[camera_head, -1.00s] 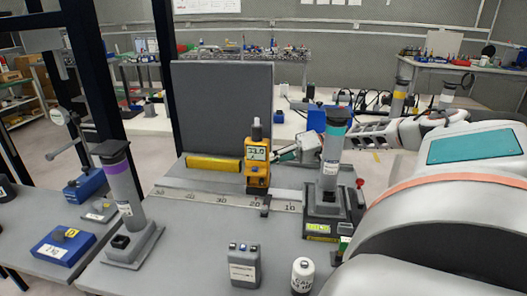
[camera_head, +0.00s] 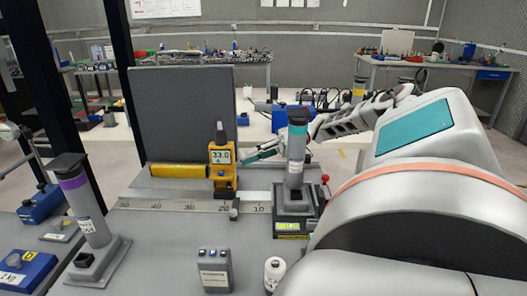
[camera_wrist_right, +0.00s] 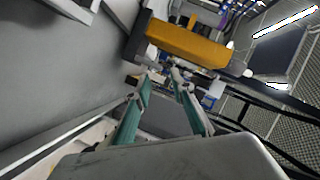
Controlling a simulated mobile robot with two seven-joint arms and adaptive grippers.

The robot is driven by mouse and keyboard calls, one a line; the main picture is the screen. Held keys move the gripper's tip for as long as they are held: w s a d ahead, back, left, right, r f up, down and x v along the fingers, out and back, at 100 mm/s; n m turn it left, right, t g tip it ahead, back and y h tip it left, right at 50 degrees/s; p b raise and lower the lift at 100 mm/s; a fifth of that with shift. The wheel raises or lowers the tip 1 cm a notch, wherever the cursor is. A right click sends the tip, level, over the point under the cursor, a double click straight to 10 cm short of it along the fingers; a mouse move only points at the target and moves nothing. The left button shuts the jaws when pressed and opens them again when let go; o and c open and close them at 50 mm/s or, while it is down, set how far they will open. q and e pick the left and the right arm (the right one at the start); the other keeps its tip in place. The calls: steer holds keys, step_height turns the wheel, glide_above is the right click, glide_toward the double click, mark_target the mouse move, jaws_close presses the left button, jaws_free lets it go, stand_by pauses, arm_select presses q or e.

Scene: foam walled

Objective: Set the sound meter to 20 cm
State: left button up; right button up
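The sound meter (camera_head: 221,158) is a yellow upright device with a lit display and a dark top. It stands behind the ruler (camera_head: 175,205), close to the 20 mark. A small dark block (camera_head: 235,209) sits on the ruler just right of the 20. My right gripper (camera_head: 244,159) reaches in from the right behind the teal-banded column, its teal fingers at the meter's right side. In the right wrist view its fingers (camera_wrist_right: 162,80) are apart with nothing between them, and the meter's yellow body (camera_wrist_right: 188,45) lies just beyond the tips. Contact cannot be told. My left gripper is out of view.
A teal-banded column (camera_head: 296,158) on a dark base stands right of the meter, before my gripper. A yellow cylinder (camera_head: 178,171) lies left of it, before a grey foam panel (camera_head: 185,115). A grey box (camera_head: 215,268) and white canister (camera_head: 274,273) stand in front.

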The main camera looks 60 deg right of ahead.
steer(key=v, duration=0.6)
steer(key=shift+r, duration=0.1)
stand_by(0.5)
